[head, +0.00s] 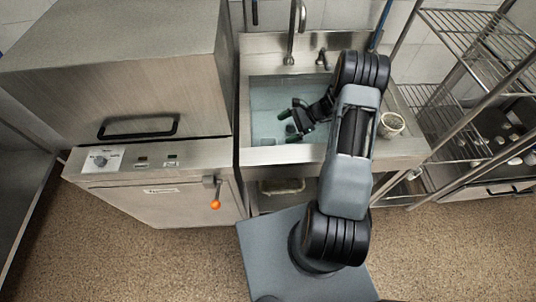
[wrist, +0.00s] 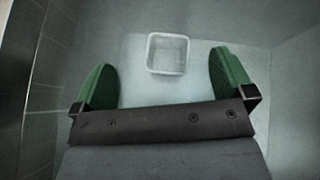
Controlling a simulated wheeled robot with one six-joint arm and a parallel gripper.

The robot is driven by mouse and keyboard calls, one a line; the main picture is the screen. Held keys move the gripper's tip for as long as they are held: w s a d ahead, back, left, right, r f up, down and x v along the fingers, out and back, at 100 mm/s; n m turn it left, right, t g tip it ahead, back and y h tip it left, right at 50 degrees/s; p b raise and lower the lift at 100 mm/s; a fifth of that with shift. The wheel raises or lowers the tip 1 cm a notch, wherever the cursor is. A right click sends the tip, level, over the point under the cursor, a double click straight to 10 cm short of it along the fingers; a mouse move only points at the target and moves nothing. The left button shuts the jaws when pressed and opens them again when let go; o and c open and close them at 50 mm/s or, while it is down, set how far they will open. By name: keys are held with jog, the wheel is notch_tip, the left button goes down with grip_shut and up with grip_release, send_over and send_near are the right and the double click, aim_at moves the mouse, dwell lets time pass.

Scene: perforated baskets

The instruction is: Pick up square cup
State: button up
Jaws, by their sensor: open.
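A small square cup (wrist: 167,53), pale and translucent with a light rim, stands on the sink floor in the wrist view. It lies ahead of my gripper, between the lines of the two green fingers. My gripper (wrist: 163,72) is open and empty, with its fingers spread wider than the cup. The cup touches neither finger. In the head view my gripper (head: 288,122) reaches down into the sink (head: 262,95) from the right.
A round pale perforated basket (head: 391,125) stands on the sink's right ledge, beside my arm. A faucet (head: 291,40) rises behind the basin. The sink walls surround my gripper. A steel machine (head: 150,120) is at left, wire shelves (head: 470,45) at right.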

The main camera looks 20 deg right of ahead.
aim_at(272, 144)
jog(key=f+m, duration=0.1)
jog(key=f, duration=0.1)
jog(key=f+m+t+y, duration=0.1)
jog(key=f, duration=0.2)
jog(key=d+f+m+b, duration=0.1)
jog(key=f, duration=0.2)
jog(key=shift+f+t, duration=0.15)
jog(key=shift+t, duration=0.25)
jog(key=shift+a+f, duration=0.2)
jog(key=shift+f, duration=0.05)
jog(key=shift+p+x, duration=0.85)
jog(key=shift+x, duration=2.6)
jog(key=shift+w, duration=0.15)
jog(key=c, duration=0.8)
jog(key=shift+r, duration=0.2)
